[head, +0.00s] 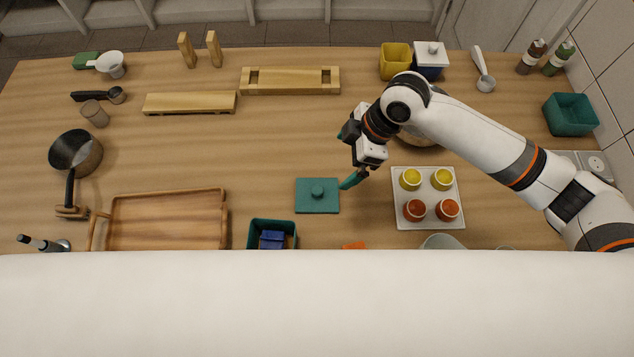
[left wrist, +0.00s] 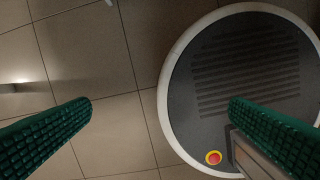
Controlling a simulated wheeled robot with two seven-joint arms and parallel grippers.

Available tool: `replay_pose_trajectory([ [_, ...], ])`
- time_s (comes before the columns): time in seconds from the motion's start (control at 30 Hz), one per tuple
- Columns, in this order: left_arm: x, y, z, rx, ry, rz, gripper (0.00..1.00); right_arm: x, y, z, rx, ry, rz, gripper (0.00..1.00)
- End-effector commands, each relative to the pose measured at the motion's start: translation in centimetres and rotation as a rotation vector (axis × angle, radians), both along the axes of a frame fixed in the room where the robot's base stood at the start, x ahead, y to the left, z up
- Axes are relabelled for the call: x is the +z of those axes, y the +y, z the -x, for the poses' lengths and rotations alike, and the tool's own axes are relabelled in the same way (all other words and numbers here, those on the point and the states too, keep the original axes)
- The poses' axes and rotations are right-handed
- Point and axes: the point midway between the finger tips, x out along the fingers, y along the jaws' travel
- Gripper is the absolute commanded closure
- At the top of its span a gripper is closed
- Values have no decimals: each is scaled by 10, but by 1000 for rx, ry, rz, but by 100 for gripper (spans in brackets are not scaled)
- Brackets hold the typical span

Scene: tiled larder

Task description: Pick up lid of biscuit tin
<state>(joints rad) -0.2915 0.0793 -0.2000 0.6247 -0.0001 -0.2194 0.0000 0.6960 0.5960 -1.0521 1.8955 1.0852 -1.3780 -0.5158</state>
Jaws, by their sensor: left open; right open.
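A square teal lid with a round knob (head: 317,196) lies flat on the wooden table in the head view, near the middle. My right gripper (head: 345,160) is open and empty, just above and to the right of the lid, with one green fingertip close to the lid's right edge. I cannot tell whether that fingertip touches it. An open teal box (head: 290,228) with blue things inside stands below and left of the lid; its front is hidden. My left gripper (left wrist: 160,120) is open and empty in the left wrist view, over the floor and my round base.
A white tray (head: 430,219) with yellow and orange cups stands right of the lid. A wooden tray (head: 165,193) lies to the left. Another open teal box (head: 570,115) is at the far right. A bowl is partly hidden behind my right arm.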

Motion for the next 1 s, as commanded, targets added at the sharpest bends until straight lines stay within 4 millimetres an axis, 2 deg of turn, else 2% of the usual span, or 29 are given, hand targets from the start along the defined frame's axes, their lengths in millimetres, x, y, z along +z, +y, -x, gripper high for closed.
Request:
replay_pose_trajectory([
  [0.03, -14, 0, 2, 0, 3, -1, 0, -14, 0, 0, 0, 0, 0, 0],
  [0.4, -59, 1, 19, 0, 28, -3, 0, -57, 0, 1, 0, 0, -1, 0],
  [0.57, -59, 1, 14, 0, 22, -3, 0, -69, 5, 1, 0, 3, -1, 0],
  [0.8, -51, 0, 8, 0, 11, 0, 0, -106, 21, 2, -1, 4, 0, 0],
  [1.0, -50, 0, 8, 0, 10, 0, 0, -121, 28, 1, 0, 0, -1, 0],
])
